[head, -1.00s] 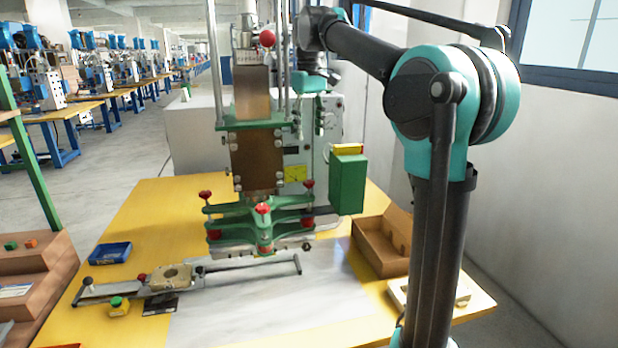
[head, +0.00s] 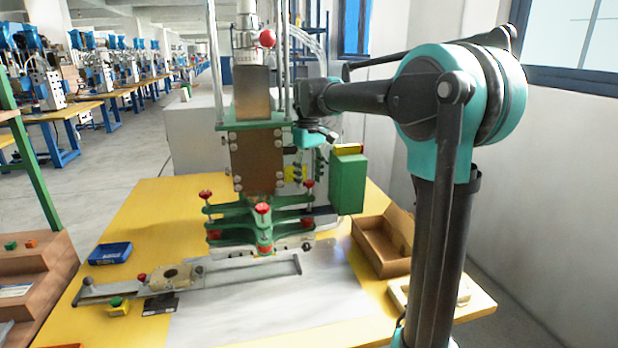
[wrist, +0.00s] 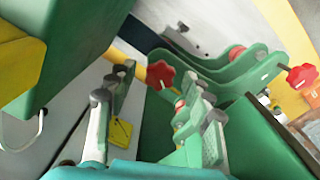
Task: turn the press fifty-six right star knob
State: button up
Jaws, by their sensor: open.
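The right star knob (head: 309,184) is red and stands upright on a stem at the right end of the press's green clamp plates (head: 285,202). In the head view my gripper (head: 309,167) hangs just above it, fingers pointing down. In the wrist view the fingers of my gripper (wrist: 155,92) are apart with nothing between them. A red star knob (wrist: 160,74) shows just beyond the fingertips, near the gap; it appears to be the right one. Another red knob (wrist: 302,76) stands farther right. A third red part is partly hidden behind the right finger.
A green box (head: 347,182) with a yellow top stands close to the right of my gripper; it fills the left of the wrist view (wrist: 75,50). The brown press column (head: 257,160) rises to the left. A cardboard box (head: 375,245) lies on the yellow table.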

jog(key=c, duration=1.1)
jog(key=shift+c, duration=0.2)
jog(key=m, duration=0.5)
jog(key=shift+m, duration=0.4)
jog(key=m, duration=0.5)
jog(key=shift+m, duration=0.3)
jog(key=o, duration=1.1)
